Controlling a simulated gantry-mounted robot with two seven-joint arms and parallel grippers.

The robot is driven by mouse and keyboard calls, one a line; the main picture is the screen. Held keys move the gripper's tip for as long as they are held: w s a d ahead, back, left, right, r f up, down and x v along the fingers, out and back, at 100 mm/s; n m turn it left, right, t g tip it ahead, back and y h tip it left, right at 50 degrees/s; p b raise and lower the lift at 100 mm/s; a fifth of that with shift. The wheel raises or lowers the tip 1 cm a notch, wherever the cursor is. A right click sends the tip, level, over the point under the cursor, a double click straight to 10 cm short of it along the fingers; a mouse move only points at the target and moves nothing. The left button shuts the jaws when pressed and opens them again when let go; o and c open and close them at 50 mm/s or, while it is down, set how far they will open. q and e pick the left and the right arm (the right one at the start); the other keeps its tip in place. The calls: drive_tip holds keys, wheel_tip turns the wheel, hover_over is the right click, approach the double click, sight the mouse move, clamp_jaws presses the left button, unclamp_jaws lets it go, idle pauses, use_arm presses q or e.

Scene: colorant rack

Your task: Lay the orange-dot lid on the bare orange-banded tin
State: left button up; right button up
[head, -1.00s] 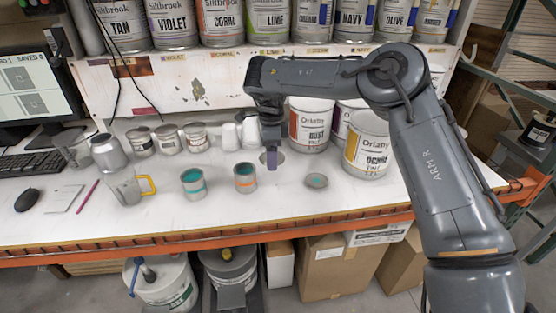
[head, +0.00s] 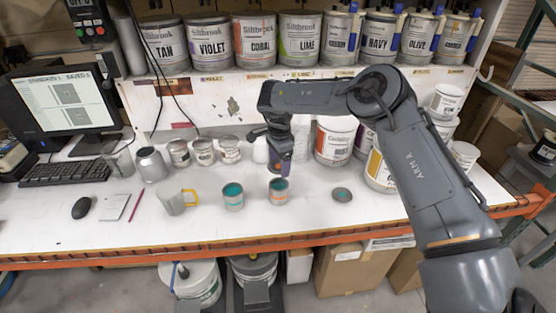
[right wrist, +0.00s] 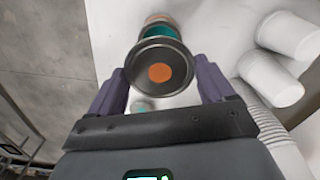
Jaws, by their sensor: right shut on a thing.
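The orange-dot lid (right wrist: 160,74) is a grey round lid held between the two fingers of my right gripper (right wrist: 165,80) in the right wrist view. In the head view my right gripper (head: 281,168) is just above and behind the orange-banded tin (head: 278,196), which stands open with teal paint inside. The tin also shows beyond the lid in the right wrist view (right wrist: 163,22), partly covered by it. A teal-banded tin (head: 233,203), open with teal paint, stands to its left. Another lid (head: 342,194) with a teal dot lies flat to the right. My left gripper is out of view.
Small labelled cans (head: 204,152) and white cups (right wrist: 286,38) are behind. Large paint pails (head: 335,140) stand back right. The table front near the tins is clear.

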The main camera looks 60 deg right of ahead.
sight(279, 166)
drive_tip(key=shift+r, duration=0.1)
drive_tip(key=shift+f+b, duration=1.1)
drive_tip(key=shift+f, duration=1)
drive_tip(key=shift+f+b, duration=0.55)
drive_tip(key=shift+f, duration=0.35)
drive_tip(key=shift+f, duration=0.15)
drive_tip(key=shift+f+b, duration=0.55)
drive_tip(key=shift+f, duration=0.05)
